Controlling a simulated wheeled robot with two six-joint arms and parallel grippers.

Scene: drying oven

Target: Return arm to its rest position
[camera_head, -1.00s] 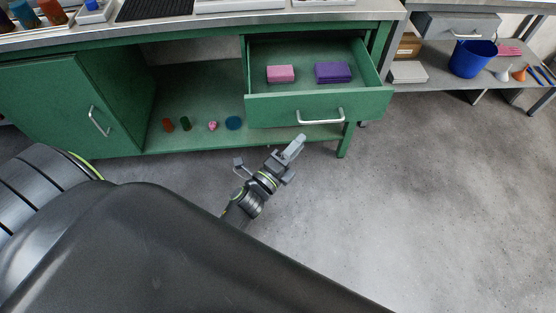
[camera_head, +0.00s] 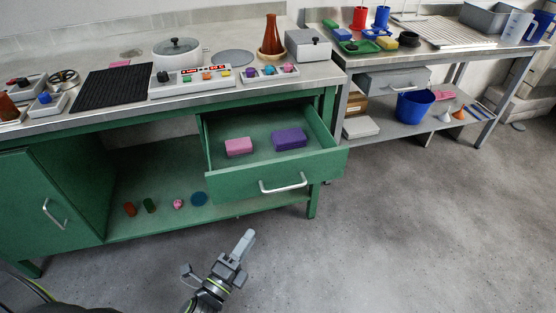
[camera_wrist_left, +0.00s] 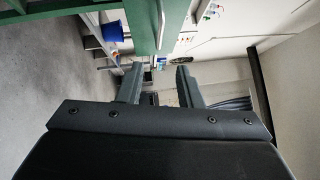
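My left gripper (camera_head: 240,248) is in the head view over the grey floor, in front of and below the open drawer (camera_head: 275,178). It is clear of the drawer and cabinet. In the left wrist view its two fingers (camera_wrist_left: 158,86) stand apart with nothing between them, so it is open and empty. My right gripper shows in neither view.
The drawer stands pulled out of the green cabinet (camera_head: 50,205), holding a pink block (camera_head: 239,147) and a purple block (camera_head: 289,139). Small items lie on the open lower shelf. A blue bucket (camera_head: 414,106) stands on the right bench's shelf. Floor at right is clear.

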